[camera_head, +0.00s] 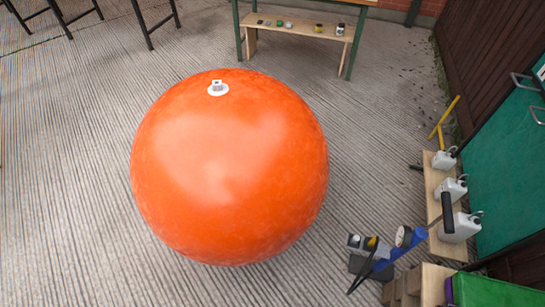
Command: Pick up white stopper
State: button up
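A small white stopper (218,88) sits on the upper part of a large orange ball (230,170). It shows as a white round flange with a greyish raised middle. The ball rests on the ribbed concrete floor in the middle of the camera_head view. My gripper is not in this view, so I cannot see whether it is open or shut.
A wooden bench (300,27) with small items stands behind the ball. At right, white jugs (460,227) stand on a plank (436,200) by a green panel (510,150). A blue pump (400,250) with a gauge stands front right. The floor left of the ball is clear.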

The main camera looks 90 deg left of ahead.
aim_at(356, 237)
jog(key=z, duration=0.2)
jog(key=k, duration=0.55)
jog(key=u, duration=1.15)
jog(key=k, duration=0.6)
jog(key=z, duration=0.35)
jog(key=i, duration=0.65)
jog(key=u, duration=0.35)
